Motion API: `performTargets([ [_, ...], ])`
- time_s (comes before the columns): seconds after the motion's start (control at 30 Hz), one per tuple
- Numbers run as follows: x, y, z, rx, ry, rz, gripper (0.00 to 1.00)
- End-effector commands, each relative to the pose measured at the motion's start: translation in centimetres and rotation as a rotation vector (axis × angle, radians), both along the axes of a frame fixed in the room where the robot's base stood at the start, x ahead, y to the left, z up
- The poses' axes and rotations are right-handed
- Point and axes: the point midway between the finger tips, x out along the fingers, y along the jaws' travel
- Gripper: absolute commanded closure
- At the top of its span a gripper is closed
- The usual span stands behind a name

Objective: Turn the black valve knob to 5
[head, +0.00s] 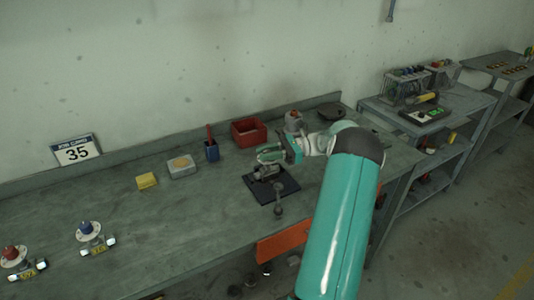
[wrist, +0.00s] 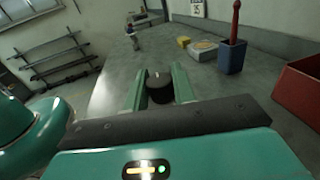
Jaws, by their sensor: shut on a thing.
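The black valve knob (wrist: 160,90) shows between the two green fingers of my gripper (wrist: 158,78) in the wrist view. It has a small pale mark at its top; no number scale is readable. My gripper is shut on the knob, one finger on each side. In the head view my gripper (head: 270,154) reaches in from the right, over the grey metal valve body (head: 265,173). The valve stands on a dark square plate (head: 288,187) on the bench. The knob is mostly hidden by the fingers in that view.
The workbench (head: 150,220) also carries a red bin (head: 249,132), a blue cup (head: 211,152) with a red tool, a grey box (head: 182,168) and a yellow block (head: 147,181). A sign reading 35 (head: 77,151) stands at the wall.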

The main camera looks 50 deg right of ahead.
Motion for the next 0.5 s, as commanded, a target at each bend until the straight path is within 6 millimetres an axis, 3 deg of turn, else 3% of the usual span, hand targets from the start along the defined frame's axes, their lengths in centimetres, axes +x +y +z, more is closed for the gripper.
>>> performTargets([
  [0.5, -0.05, -0.1, -0.05, 0.005, -0.007, 0.294, 0.97],
])
